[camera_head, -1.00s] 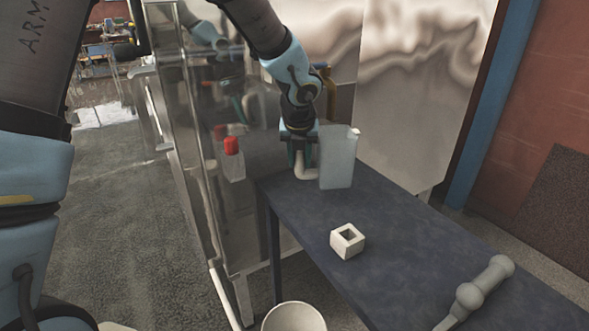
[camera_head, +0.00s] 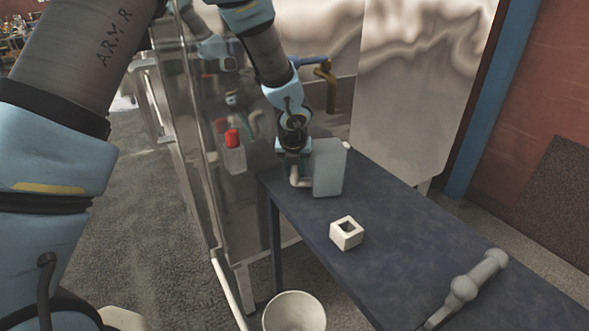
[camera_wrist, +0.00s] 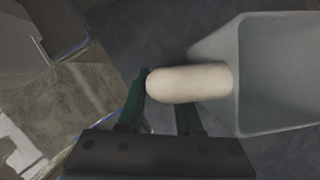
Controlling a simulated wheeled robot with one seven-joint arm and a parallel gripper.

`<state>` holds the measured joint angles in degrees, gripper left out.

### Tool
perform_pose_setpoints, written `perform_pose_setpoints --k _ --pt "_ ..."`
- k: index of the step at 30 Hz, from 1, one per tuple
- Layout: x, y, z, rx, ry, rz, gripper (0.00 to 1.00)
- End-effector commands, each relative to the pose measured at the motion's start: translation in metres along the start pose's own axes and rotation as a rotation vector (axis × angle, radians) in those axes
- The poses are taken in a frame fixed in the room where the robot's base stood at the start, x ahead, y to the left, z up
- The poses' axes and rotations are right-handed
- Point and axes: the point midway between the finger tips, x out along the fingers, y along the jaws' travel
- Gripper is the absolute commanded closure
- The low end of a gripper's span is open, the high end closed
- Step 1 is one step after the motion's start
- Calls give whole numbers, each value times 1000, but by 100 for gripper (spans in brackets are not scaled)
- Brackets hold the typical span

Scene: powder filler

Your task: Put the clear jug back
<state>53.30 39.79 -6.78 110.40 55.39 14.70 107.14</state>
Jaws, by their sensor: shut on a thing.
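The clear jug (camera_head: 329,168) looks pale grey and upright at the far left end of the dark table (camera_head: 400,235). Its off-white handle (camera_wrist: 190,83) faces left, towards my gripper (camera_head: 296,166). My gripper is shut on the handle; in the wrist view the gripper fingers (camera_wrist: 163,105) reach to it, with the open-topped jug body (camera_wrist: 285,75) at the right. Whether the jug's base touches the table or hangs just above it I cannot tell.
A small white block with a square hole (camera_head: 346,233) stands on the table. A grey-handled tool (camera_head: 468,287) lies near the right edge. A white bucket (camera_head: 295,311) is on the floor. A clear panelled machine with a red-capped container (camera_head: 233,150) stands left of the table.

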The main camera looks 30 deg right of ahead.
Motion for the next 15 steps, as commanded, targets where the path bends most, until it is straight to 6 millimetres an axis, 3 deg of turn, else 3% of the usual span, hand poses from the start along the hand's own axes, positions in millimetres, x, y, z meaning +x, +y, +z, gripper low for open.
perform_pose_setpoints --k 3,4,12,15 --pt "3 0 -1 0 0 0 100" --pt "3 0 -2 0 0 0 65" --pt "2 0 -1 0 0 0 36" --pt "2 0 -1 0 0 0 36"
